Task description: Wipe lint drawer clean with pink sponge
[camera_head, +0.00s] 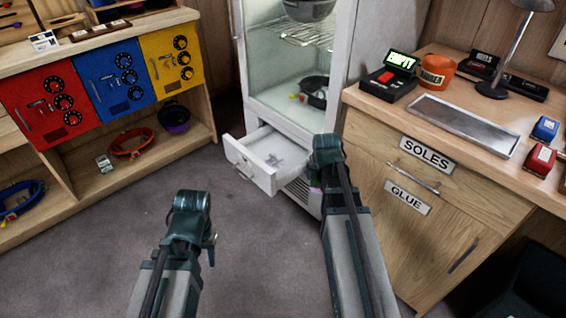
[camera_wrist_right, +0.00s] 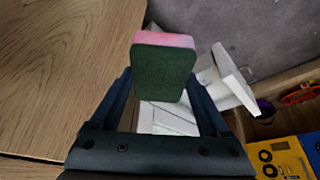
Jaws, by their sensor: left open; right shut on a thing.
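The lint drawer (camera_head: 243,171) is white and pulled out at the foot of the white cabinet, with a grey patch on its floor. The drawer also shows behind the sponge in the right wrist view (camera_wrist_right: 235,78). My right gripper (camera_wrist_right: 163,85) is shut on the sponge (camera_wrist_right: 165,72), which has a dark green face and a pink layer. In the head view my right arm (camera_head: 328,150) reaches beside the drawer's right side; its fingers and most of the sponge are hidden. My left gripper (camera_head: 208,243) is open and empty above the floor, left of and nearer than the drawer.
The white cabinet (camera_head: 262,110) stands open above the drawer, with gear inside. A wooden counter (camera_head: 400,110) with SOLES and GLUE labels stands close on the right. A shelf unit (camera_head: 190,90) with red, blue and yellow panels is at left. The grey floor (camera_head: 90,240) between is clear.

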